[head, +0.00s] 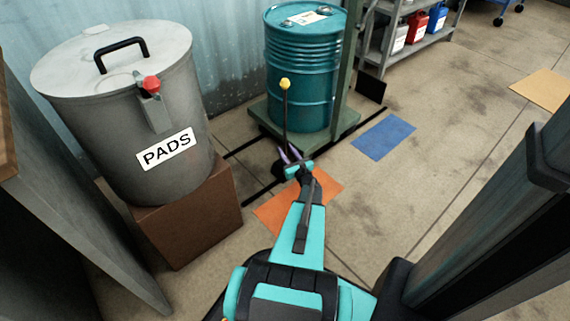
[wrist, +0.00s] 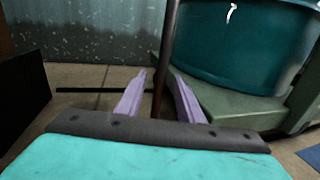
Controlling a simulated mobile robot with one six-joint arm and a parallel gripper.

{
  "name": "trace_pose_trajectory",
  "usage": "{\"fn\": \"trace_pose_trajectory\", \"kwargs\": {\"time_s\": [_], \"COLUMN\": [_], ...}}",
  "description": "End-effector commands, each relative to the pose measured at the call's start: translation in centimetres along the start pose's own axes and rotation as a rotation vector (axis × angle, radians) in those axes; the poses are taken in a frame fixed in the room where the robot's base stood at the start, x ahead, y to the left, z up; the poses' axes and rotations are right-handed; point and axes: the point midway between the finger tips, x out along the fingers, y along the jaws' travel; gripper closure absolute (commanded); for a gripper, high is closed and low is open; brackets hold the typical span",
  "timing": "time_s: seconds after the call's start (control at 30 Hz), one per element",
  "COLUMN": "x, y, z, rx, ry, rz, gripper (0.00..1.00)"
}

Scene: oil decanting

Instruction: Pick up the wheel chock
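I cannot clearly make out a wheel chock in either view. A thin dark upright rod with a yellow knob (head: 285,84) stands in front of the teal drum; its lower end is hidden behind my gripper, so I cannot tell whether a chock is on it. My gripper (head: 290,157) is low at the foot of this rod, above the floor. In the wrist view its two purple fingers (wrist: 159,82) are apart, with the rod (wrist: 166,45) between them and visible gaps on both sides. Nothing is clamped.
The teal drum (head: 300,70) stands on a green platform (head: 343,127) with a green post beside it. A grey PADS bin (head: 180,85) stands on a brown block (head: 195,225) at left. Orange (head: 325,195) and blue (head: 384,137) floor patches lie flat.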

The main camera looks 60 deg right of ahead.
Motion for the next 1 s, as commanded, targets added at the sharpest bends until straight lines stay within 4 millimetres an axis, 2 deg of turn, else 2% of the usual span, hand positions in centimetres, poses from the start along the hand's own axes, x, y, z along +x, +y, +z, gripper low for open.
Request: {"fn": "trace_pose_trajectory", "kwargs": {"time_s": [0.47, 1.0], "x": [0.6, 5.3], "y": [0.0, -0.1], "z": [-0.1, -0.2], "rx": [0.000, 0.000], "ry": [0.000, 0.000], "rz": [-0.001, -0.001], "gripper": [0.66, 0.66]}}
